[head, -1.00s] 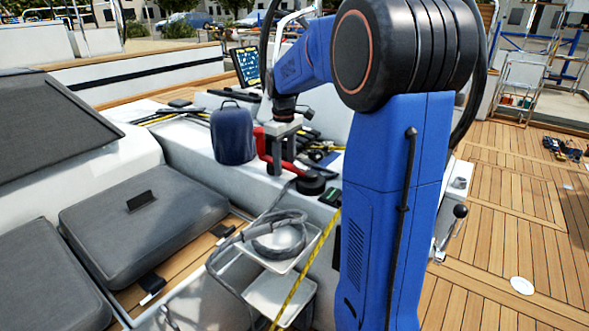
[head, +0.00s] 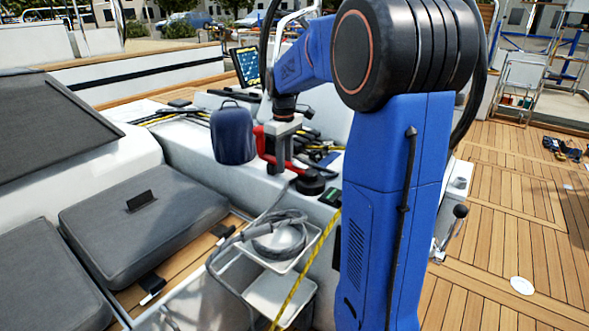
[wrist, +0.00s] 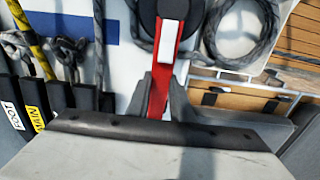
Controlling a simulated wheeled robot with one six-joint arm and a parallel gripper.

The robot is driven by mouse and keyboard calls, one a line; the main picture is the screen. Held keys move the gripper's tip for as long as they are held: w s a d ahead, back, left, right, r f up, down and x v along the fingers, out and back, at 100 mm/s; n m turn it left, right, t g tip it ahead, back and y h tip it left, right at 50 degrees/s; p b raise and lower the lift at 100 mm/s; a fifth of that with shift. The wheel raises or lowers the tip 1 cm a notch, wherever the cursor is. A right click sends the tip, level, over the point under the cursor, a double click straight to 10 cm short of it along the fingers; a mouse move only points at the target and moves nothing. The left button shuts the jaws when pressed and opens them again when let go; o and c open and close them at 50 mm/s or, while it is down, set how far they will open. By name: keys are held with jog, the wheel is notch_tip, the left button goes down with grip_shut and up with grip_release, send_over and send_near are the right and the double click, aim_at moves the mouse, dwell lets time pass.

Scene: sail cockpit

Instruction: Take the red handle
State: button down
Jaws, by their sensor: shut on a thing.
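The red handle (head: 259,140) shows in the head view on the white cockpit ledge, partly hidden behind my gripper. In the wrist view the red handle (wrist: 161,82) runs between the two dark fingers, with a white patch near its top and a round black part beyond it. My gripper (head: 279,168) points down over the ledge. It is shut on the red handle, with a finger on each side (wrist: 158,105). I cannot tell whether the handle is clear of what lies under it.
A dark blue bag (head: 233,133) stands close to the left of my gripper. A black round winch (head: 311,183) is just to its right. Ropes and dark clutches with labels (wrist: 38,118) lie nearby. A coiled grey rope (head: 280,238) sits in a tray in front.

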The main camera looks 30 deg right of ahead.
jog(key=shift+r, duration=2.3)
